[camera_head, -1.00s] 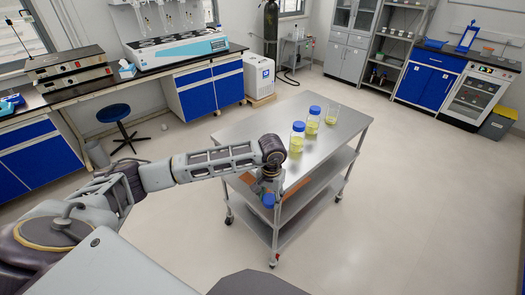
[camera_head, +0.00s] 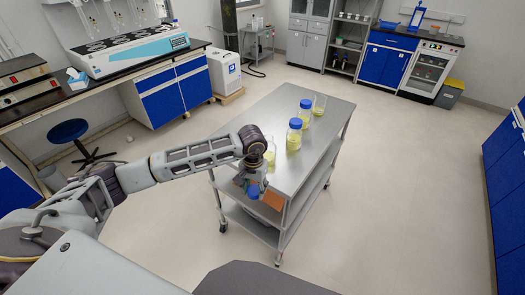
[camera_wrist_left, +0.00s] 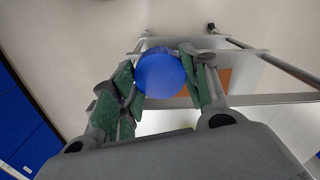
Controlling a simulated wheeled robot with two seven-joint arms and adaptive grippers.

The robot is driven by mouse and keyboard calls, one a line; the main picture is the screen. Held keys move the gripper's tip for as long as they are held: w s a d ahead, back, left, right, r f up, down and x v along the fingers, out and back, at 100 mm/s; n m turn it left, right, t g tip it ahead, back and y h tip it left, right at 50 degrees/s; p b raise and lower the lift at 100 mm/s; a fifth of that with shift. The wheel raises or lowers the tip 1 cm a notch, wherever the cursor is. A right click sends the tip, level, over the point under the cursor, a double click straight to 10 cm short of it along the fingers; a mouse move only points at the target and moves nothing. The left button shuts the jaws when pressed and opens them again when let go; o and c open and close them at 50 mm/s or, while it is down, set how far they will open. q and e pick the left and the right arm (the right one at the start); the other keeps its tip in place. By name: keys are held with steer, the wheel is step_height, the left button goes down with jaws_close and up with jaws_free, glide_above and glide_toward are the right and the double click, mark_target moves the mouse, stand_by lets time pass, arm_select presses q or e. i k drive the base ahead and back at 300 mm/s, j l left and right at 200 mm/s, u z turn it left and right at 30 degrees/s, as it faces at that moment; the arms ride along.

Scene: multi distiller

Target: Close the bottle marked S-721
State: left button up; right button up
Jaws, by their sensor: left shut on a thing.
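My left gripper (camera_head: 254,190) is shut on a blue cap (camera_head: 253,192) and holds it low beside the near-left edge of the cart. In the left wrist view the cap (camera_wrist_left: 160,73) sits between the green finger pads (camera_wrist_left: 158,82). On the cart stand two blue-capped bottles with yellow liquid, a near one (camera_head: 294,138) and a farther one (camera_head: 304,114). Another glass vessel with yellow liquid (camera_head: 270,156) stands just right of my left wrist, partly hidden by it. No blue cap shows on it. The S-721 marking cannot be read. My right gripper is not in view.
A clear glass beaker (camera_head: 320,105) stands at the far end of the steel cart (camera_head: 308,165). An orange-brown patch (camera_head: 272,199) shows at its near end. Counters line the left and back; blue cabinets (camera_head: 505,165) stand at right. The floor around the cart is clear.

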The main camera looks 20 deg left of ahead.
mark_target(271, 153)
steer(key=j+z, duration=0.2)
steer(key=j, duration=0.65)
steer(key=j+z, duration=0.1)
steer(key=j, duration=0.3)
steer(key=k+j+z, duration=0.1)
steer(key=j, duration=0.25)
steer(key=k+j+z, duration=0.1)
steer(key=j, duration=0.25)
steer(key=k, duration=0.05)
